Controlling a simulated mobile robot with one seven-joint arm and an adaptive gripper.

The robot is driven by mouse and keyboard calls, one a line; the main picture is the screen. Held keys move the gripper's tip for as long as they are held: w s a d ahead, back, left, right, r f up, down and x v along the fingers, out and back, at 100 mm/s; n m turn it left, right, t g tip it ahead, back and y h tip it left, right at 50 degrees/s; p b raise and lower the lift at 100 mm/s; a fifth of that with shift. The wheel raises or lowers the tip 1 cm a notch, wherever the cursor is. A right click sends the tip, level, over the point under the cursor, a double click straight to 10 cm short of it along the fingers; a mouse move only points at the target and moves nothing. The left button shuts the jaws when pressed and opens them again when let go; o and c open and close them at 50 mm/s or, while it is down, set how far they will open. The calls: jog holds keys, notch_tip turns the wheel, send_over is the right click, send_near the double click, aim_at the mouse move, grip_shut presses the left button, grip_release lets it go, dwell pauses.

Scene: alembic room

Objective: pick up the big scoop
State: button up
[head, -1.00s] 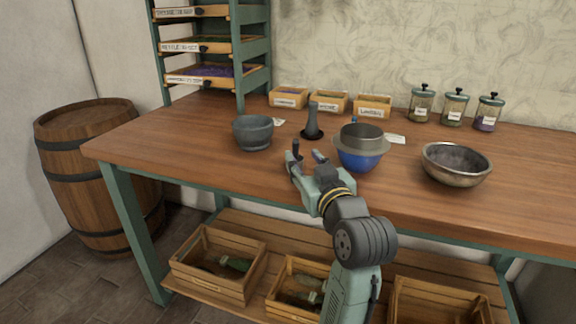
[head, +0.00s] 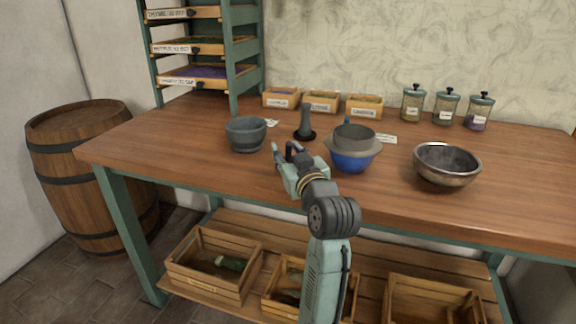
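I cannot make out a big scoop clearly in the head view. A small blue tip (head: 347,120) shows behind the grey sieve-like vessel; I cannot tell what it belongs to. My gripper (head: 284,148) is over the front part of the wooden table (head: 200,150), between the grey mortar and the blue bowl. Its fingers look apart, with nothing seen between them. The grey mortar (head: 246,135) stands to its left, and a dark pestle (head: 305,122) stands upright on a dark round base behind it.
The grey sieve-like vessel (head: 352,138) sits on a blue bowl (head: 352,162), close to my gripper's right. A metal bowl (head: 447,166) stands farther right. Labelled boxes (head: 321,101) and lidded jars (head: 445,107) line the back. A drawer rack (head: 229,95) stands back left.

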grip_shut()
dwell(0.5)
notch_tip(320, 180, up, 10)
dwell(0.5)
